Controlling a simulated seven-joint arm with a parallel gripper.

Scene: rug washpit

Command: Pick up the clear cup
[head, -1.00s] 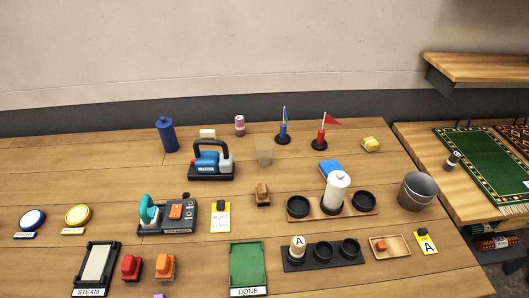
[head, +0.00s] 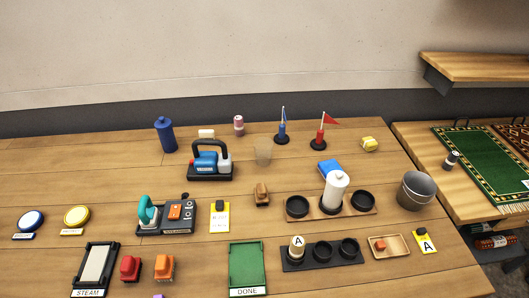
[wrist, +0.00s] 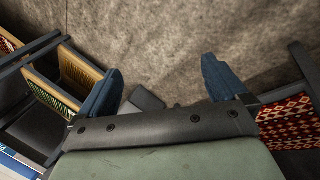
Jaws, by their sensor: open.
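The clear cup (head: 263,156) stands upright on the table in the head view. My gripper (wrist: 163,85) shows only in the wrist view. Its two blue fingers are spread wide apart with nothing between them. It points at a brown-grey floor surface, away from the cup, which does not show in the wrist view.
A caddy (head: 211,171) stands left of the cup. Blue (head: 282,135) and red (head: 320,135) flags stand behind and right. The brown brush (head: 262,194) lies in front. A black-cupped wooden rack (head: 331,213) holds a white bottle. Bare table lies around the cup.

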